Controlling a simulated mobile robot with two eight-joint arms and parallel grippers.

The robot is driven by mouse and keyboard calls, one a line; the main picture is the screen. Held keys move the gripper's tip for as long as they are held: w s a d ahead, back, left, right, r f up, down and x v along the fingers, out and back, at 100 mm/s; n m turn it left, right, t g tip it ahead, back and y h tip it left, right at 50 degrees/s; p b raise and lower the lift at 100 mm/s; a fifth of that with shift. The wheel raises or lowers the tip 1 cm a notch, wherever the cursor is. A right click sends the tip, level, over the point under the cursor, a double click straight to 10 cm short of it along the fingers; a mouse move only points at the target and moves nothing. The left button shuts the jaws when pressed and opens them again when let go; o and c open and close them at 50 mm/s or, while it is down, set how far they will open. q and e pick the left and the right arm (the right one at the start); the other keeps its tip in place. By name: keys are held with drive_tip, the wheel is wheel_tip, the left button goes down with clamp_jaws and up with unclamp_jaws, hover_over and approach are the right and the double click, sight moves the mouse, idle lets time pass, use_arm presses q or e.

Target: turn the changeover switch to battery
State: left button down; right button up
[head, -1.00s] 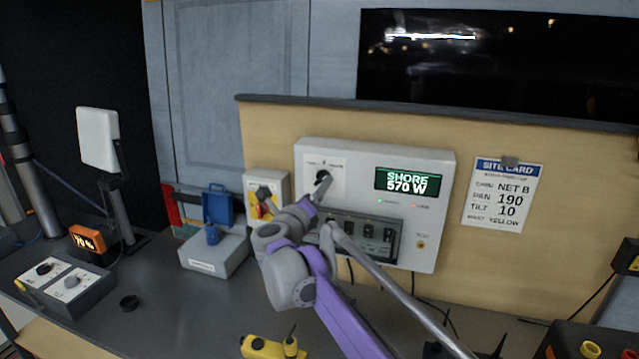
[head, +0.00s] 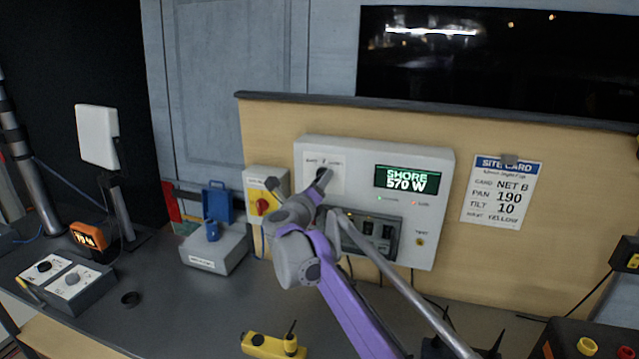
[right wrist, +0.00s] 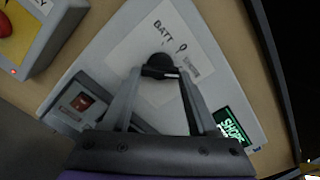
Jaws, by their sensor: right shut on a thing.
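The changeover switch is a black knob (right wrist: 159,60) on a white label plate (right wrist: 163,45) marked BATT and 0. The plate is at the upper left of the grey-white power panel (head: 345,150). My right gripper (right wrist: 160,74) is shut on the knob, its two fingers converging on it. In the head view my right gripper (head: 322,182) reaches the panel from below and partly covers the switch. The knob's pointing direction is hidden by the fingers. The green display (head: 407,180) reads SHORE 570 W. My left gripper is not in view.
Dark breakers (head: 372,231) sit below the switch, near my right arm.

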drive_tip(key=shift+c, duration=1.4)
drive_tip(key=shift+r+n, duration=0.2)
drive_tip(key=shift+n, duration=4.3)
drive_tip(key=shift+r+n, duration=0.2)
drive_tip(key=shift+n, duration=4.3)
drive_tip(key=o, duration=1.4)
